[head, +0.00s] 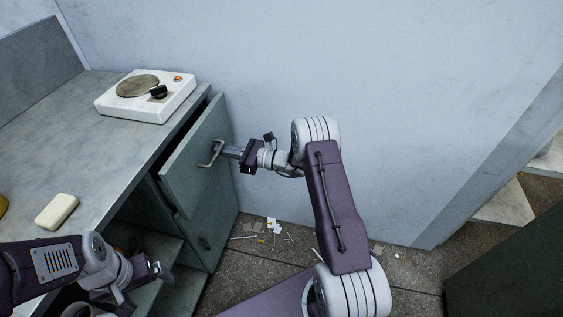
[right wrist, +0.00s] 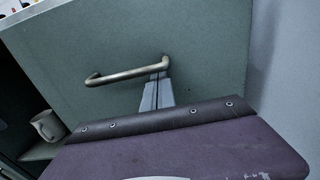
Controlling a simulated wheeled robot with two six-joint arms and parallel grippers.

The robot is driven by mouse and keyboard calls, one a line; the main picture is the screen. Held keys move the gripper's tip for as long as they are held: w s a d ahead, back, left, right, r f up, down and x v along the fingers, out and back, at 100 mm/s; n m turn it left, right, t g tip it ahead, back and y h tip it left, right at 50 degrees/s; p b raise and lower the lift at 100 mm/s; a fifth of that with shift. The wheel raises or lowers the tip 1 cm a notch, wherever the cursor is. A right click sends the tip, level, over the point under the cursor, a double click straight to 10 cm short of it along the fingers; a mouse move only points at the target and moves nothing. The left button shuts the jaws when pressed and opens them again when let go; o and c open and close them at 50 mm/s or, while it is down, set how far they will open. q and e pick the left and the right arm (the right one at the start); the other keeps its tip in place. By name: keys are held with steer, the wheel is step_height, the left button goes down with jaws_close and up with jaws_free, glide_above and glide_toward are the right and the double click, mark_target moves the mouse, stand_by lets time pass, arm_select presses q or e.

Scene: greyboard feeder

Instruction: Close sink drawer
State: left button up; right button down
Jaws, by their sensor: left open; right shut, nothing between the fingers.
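The grey-green drawer front (head: 190,175) stands out from the counter cabinet, with a dark gap behind its top edge. It fills much of the right wrist view (right wrist: 205,45). A metal bar handle (head: 213,153) is on it and also shows in the right wrist view (right wrist: 120,75). My right gripper (head: 226,152) is shut and empty, its fingertips at the handle's end by the drawer front (right wrist: 157,90). I cannot tell whether they touch it. My left gripper (head: 163,272) is open and empty, low at the left, in front of the open shelf space.
A white hotplate (head: 150,110) and a bar of soap (head: 57,211) sit on the counter (head: 90,150). A lower cabinet front (head: 215,225) is under the drawer. A mug (right wrist: 47,125) stands on a shelf. Small litter (head: 268,232) lies on the floor. A wall is behind.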

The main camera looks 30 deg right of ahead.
mark_target(209, 147)
steer(key=x, duration=0.4)
steer(key=shift+w+a+b, duration=0.1)
steer(key=shift+b, duration=0.25)
arm_select(q)
steer(key=shift+s+d+f, duration=0.1)
steer(key=shift+f, duration=0.3)
arm_select(e)
steer(key=shift+w+a+r, duration=0.1)
steer(key=shift+r, duration=0.15)
